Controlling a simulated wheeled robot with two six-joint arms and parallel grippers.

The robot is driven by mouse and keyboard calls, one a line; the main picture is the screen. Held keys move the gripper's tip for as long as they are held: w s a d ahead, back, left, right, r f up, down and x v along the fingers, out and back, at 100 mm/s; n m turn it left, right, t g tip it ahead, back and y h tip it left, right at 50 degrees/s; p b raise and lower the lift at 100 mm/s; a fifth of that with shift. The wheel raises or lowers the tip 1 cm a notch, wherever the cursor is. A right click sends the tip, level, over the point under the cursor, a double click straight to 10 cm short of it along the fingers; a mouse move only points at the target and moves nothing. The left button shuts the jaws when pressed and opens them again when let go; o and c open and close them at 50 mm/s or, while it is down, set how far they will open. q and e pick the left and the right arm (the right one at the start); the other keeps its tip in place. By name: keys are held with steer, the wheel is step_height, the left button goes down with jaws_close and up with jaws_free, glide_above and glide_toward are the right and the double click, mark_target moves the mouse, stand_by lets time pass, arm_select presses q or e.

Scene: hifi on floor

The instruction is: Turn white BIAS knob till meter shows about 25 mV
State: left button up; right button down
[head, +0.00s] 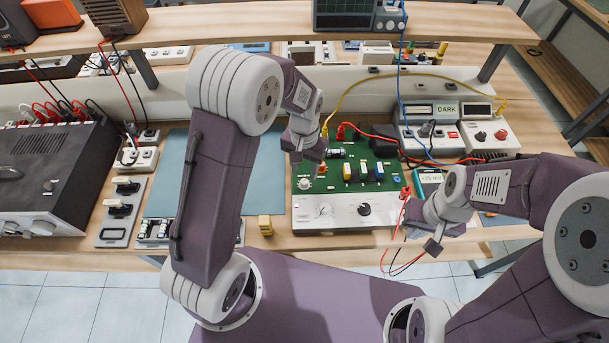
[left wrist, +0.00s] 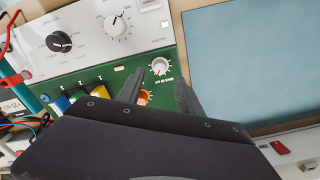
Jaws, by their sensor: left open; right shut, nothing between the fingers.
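The green circuit board (head: 335,178) with a white front panel (head: 345,224) lies on the bench. A small white knob (head: 304,184) sits on the board's left side; the left wrist view shows it too (left wrist: 160,66), beside a small label that seems to read BIAS. The meter (head: 431,177), teal-edged, stands right of the board; its display seems to read +25 mV. My left gripper (head: 307,154) is open above the board, just behind the knob; its fingertips (left wrist: 158,78) are apart from it. My right gripper (head: 433,247) is shut and empty in front of the bench edge.
The panel carries a larger white knob (left wrist: 117,26) and a black knob (left wrist: 59,41). An orange part (left wrist: 145,97) shows between my left fingers. Red and black leads (head: 398,222) hang near my right gripper. A blue mat (head: 266,165) left of the board is mostly clear.

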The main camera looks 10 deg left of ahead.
mark_target(304, 181)
arm_select(q)
step_height(304, 181, up, 4)
steer(key=shift+r, duration=0.15)
steer(key=shift+s, duration=0.1)
steer(key=s+a+n, duration=0.1)
steer(key=s+a, duration=0.2)
steer(key=s, duration=0.3)
steer(key=s+a+n+t, duration=0.1)
steer(key=s+a, duration=0.2)
steer(key=s, duration=0.4)
steer(key=shift+f, duration=0.4)
steer(key=shift+s, duration=0.2)
steer(key=shift+w, duration=0.1)
stand_by(0.4)
